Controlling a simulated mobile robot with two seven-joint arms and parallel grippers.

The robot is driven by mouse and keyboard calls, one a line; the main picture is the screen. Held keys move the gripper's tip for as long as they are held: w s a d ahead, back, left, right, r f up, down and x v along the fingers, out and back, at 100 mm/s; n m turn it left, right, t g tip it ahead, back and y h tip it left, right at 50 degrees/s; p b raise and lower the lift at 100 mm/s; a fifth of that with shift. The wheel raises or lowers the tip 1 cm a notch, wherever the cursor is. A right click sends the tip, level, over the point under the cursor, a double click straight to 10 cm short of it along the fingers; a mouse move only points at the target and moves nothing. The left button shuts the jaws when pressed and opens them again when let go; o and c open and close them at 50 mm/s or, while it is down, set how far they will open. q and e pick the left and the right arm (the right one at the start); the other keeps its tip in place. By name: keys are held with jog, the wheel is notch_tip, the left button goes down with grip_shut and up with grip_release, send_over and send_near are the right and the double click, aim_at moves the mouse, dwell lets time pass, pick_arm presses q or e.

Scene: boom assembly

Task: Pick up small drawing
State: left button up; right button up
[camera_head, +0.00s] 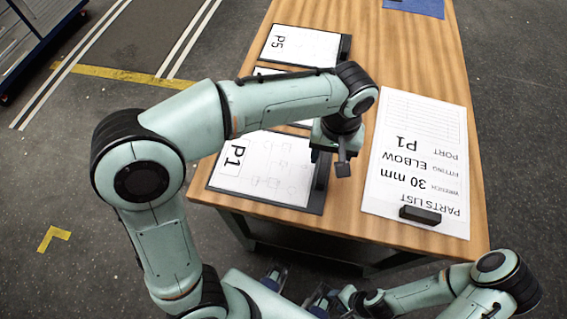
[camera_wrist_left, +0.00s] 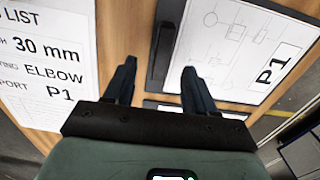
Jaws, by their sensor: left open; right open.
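A white drawing sheet labelled P1 (camera_head: 268,178) lies on a dark board on the table, partly hidden by my left arm. It also shows in the left wrist view (camera_wrist_left: 232,45), with a black bar (camera_wrist_left: 164,50) along its edge. My left gripper (camera_head: 332,160) is open above the right edge of this board. In the left wrist view its fingers (camera_wrist_left: 160,85) are apart, with the black bar appearing between them. I cannot tell whether they touch it. My right gripper (camera_head: 298,287) is open and empty, low in front of the table's near edge.
A larger parts list sheet (camera_head: 420,150) with a black block (camera_head: 420,215) lies to the right. A P5 drawing (camera_head: 300,45) lies farther back, with another sheet mostly hidden behind my left arm. A blue mat (camera_head: 415,6) is at the far end. The wooden table (camera_head: 400,55) is bare between them.

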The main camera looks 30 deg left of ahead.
aim_at(324, 168)
pick_arm(q)
jog(key=f, duration=0.7)
jog(key=shift+w+a+f+b, duration=0.35)
jog(key=shift+a+b, duration=0.05)
grip_shut()
